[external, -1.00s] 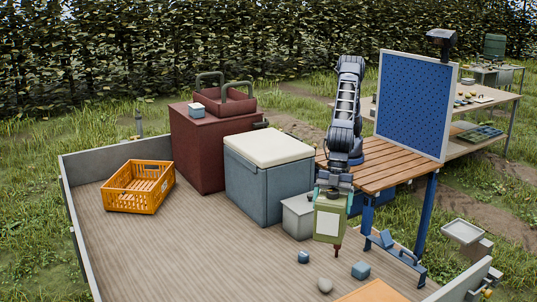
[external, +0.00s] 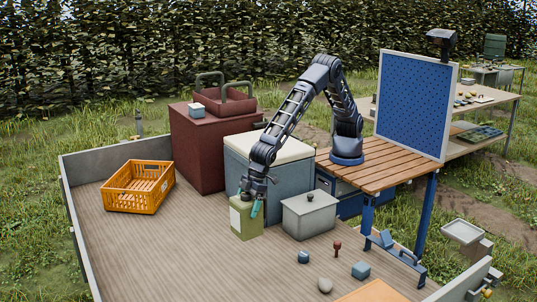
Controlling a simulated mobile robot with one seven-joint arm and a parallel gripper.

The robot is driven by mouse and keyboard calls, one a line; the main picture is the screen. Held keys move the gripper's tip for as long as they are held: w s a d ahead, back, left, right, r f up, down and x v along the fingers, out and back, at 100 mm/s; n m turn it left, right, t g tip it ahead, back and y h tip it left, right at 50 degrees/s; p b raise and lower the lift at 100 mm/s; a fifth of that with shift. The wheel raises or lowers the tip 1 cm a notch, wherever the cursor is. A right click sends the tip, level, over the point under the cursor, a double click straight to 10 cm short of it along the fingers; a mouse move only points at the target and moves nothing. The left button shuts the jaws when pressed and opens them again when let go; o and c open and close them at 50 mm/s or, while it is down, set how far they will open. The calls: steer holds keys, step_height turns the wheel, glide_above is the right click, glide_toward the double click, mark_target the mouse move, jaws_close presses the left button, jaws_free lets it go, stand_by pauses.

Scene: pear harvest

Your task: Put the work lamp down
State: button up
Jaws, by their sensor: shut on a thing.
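The work lamp (external: 244,222) is a boxy olive-green thing with a pale panel on its left side. It is upright over the wooden trailer bed (external: 180,255), in front of the blue-grey cool box (external: 272,185). My gripper (external: 251,200) comes from above and is shut on the top of the lamp. The teal fingers partly cover the lamp's upper part. The lamp's bottom is at or very near the bed; I cannot tell whether it touches.
A grey lidded box (external: 309,218) stands just right of the lamp. An orange crate (external: 138,203) lies to the left, with bare bed between.

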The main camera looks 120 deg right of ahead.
steer(key=d, duration=0.2)
steer(key=shift+w+d+f, duration=0.3)
steer(key=shift+d, duration=0.1)
step_height(320, 180, down, 20)
steer(key=shift+d+m, duration=0.3)
steer(key=shift+d, duration=0.05)
steer(key=shift+w+f, duration=0.1)
steer(key=shift+f, duration=0.15)
steer(key=o, duration=1.8)
steer(key=shift+c, duration=0.2)
steer(key=shift+r, duration=0.1)
